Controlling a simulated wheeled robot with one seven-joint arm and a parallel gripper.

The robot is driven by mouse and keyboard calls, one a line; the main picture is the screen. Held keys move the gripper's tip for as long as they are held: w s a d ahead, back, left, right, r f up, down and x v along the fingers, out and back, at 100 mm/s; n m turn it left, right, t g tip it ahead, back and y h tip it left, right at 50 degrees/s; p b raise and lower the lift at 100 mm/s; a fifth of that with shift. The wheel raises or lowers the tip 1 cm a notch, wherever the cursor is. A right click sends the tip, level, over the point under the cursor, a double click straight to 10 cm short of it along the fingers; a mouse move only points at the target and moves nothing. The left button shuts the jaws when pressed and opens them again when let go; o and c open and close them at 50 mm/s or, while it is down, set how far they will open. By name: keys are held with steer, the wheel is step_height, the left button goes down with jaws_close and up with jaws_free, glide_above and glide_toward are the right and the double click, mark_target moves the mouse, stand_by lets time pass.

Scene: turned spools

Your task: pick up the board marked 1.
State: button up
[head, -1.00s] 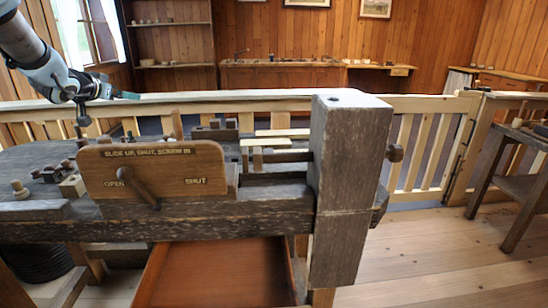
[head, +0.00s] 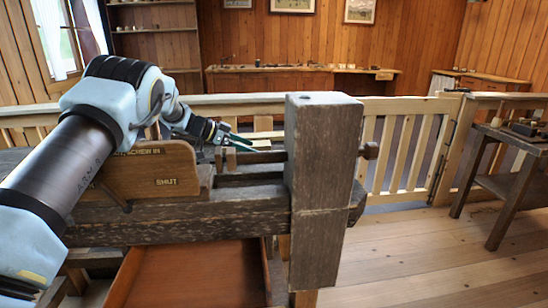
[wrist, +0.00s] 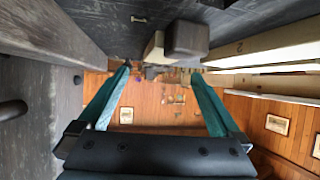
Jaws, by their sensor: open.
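My gripper (head: 243,138) is open and empty, low over the bench beside the grey post in the head view. Its two green fingers stand apart in the wrist view (wrist: 162,72). A pale board with a "2" on its face (wrist: 262,46) is at the right in the wrist view, outside the fingers. More pale board edges (wrist: 268,83) lie beside it, with no readable number. In the head view, pale boards (head: 263,125) show behind my gripper, partly hidden. I cannot make out a board marked 1.
A thick grey post (head: 322,150) stands right of my gripper. A dark block (wrist: 187,40) and a pale block (wrist: 153,47) sit near the fingers. An open drawer (head: 195,275) is below the bench.

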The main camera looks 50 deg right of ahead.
mark_target(272, 154)
steer(key=x, duration=0.2)
steer(key=p+x, duration=0.1)
steer(key=x, duration=0.2)
steer(key=p+x, duration=0.1)
steer(key=x, duration=0.2)
steer(key=shift+w+d, duration=0.2)
steer(key=shift+w, duration=0.05)
steer(key=c, duration=1.3)
steer(key=shift+r, duration=0.1)
